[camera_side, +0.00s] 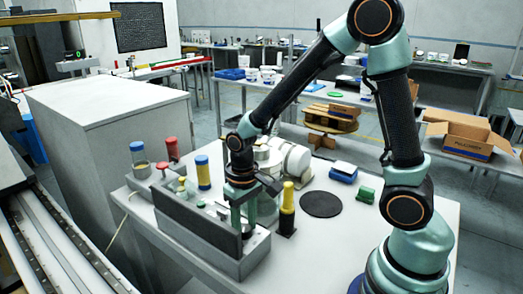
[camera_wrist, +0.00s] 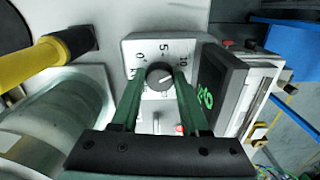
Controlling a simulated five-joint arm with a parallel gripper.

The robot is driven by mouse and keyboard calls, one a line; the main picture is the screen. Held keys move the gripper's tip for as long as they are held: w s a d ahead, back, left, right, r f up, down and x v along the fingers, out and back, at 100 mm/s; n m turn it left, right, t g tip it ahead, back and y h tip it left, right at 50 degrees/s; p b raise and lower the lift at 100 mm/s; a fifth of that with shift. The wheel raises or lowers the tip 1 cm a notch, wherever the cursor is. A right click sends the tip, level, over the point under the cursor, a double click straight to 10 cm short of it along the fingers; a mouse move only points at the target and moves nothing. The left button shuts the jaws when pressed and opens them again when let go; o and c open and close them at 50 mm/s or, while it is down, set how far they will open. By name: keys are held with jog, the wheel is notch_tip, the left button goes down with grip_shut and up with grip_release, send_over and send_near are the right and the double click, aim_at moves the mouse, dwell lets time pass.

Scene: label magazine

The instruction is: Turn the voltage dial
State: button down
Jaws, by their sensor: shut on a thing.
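The voltage dial (camera_wrist: 160,75) is a round dark knob with a pale mark. It sits on a light panel (camera_wrist: 133,45) with a scale marked 0, 5 and 10. My gripper (camera_wrist: 159,84) has its two green fingers on either side of the knob and is shut on it. Which number the mark points to is hard to tell. In the side view my gripper (camera_side: 244,220) points down at the grey unit (camera_side: 247,262) near the table's front; the dial itself is hidden there.
A dark display (camera_wrist: 207,97) with green digits is right of the dial. A yellow-and-black cylinder (camera_side: 287,208) stands close right of my gripper, and a long dark panel (camera_side: 197,222) close left. A black disc (camera_side: 321,204) lies farther right, with bare table around it.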

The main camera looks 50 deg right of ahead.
aim_at(245, 228)
dwell(0.3)
jog(key=shift+c, duration=2.1)
grip_release()
notch_tip(245, 228, up, 12)
jog(key=shift+r, duration=0.1)
jog(key=s+d+r+n+t, duration=0.1)
jog(key=s+d+r+t, duration=0.2)
jog(key=s+r+t, duration=0.2)
jog(key=shift+d+t, duration=0.15)
jog(key=shift+t, duration=0.15)
